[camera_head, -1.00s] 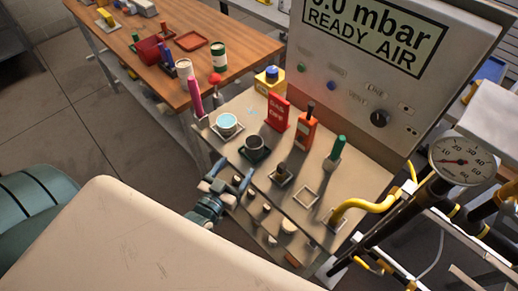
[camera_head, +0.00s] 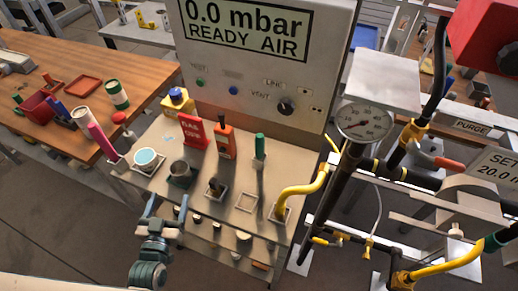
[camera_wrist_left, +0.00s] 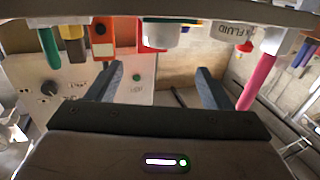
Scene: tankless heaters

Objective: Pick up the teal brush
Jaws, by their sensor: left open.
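The only upright brush-like tool with a green-teal handle (camera_head: 259,146) stands at the right of the beige bench top, before the panel; its bristles cannot be made out. What looks like the same green handle (camera_wrist_left: 50,45) shows at the upper left of the left wrist view. My left gripper (camera_head: 166,207) is open and empty, in front of the bench's front edge, to the left of and nearer than the green tool. In the left wrist view its two fingers (camera_wrist_left: 159,73) are apart with nothing between them. My right gripper is not in view.
A dark cup (camera_head: 180,171), a white cup with blue liquid (camera_head: 146,158) and a pink-handled tool (camera_head: 101,140) stand left on the bench. An orange device (camera_head: 224,140) and red sign (camera_head: 192,131) stand behind. A yellow pipe (camera_head: 303,187) bends at the right.

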